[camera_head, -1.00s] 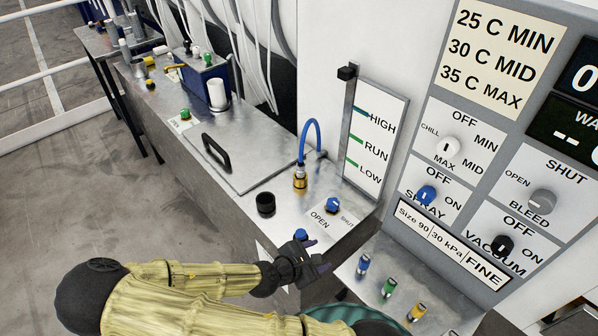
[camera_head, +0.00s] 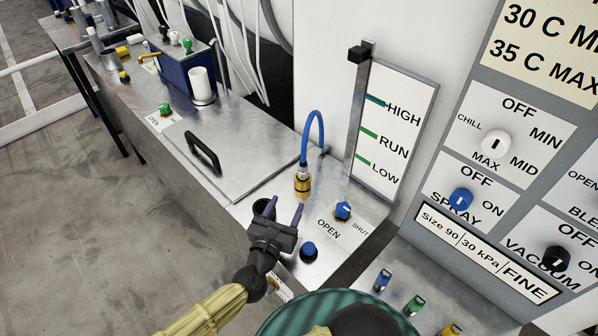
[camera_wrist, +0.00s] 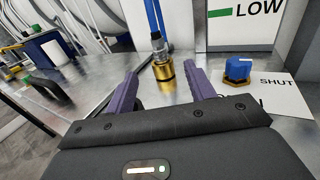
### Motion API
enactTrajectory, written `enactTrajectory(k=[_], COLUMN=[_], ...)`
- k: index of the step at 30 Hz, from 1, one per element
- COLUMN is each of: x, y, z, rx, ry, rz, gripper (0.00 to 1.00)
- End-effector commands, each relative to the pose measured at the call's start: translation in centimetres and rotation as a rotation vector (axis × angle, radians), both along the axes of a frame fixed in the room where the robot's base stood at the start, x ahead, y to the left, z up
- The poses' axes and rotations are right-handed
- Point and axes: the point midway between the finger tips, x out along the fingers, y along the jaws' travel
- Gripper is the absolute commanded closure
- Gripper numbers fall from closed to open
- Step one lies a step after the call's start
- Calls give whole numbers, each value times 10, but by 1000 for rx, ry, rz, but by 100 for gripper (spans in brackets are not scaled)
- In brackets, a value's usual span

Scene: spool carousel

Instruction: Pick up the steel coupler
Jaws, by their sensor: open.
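The steel coupler (camera_head: 303,171) is a small silver fitting at the lower end of the blue hose (camera_head: 319,125), sitting upright on a brass fitting (camera_head: 302,187) on the metal bench. In the wrist view the steel coupler (camera_wrist: 158,45) shows above the brass fitting (camera_wrist: 164,70). My gripper (camera_head: 283,209) is open and empty, its purple fingers pointing at the fitting from the front. In the wrist view my gripper (camera_wrist: 162,76) has one finger to each side of the brass fitting in the picture, nearer to the camera than it. I see no contact.
A blue OPEN/SHUT knob (camera_head: 343,210) and a dark blue button (camera_head: 308,250) are to the right. A handled lid (camera_head: 230,150) lies left. A level gauge (camera_head: 392,130) rises behind right.

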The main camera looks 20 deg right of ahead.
Motion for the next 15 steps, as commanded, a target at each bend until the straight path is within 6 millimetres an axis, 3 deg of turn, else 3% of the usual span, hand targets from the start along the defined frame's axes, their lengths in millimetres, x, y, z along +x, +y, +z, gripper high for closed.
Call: enactTrajectory(k=[15], x=[8], y=[-8], z=[-2], rx=[1], ry=[0], rz=[-4], gripper=[46])
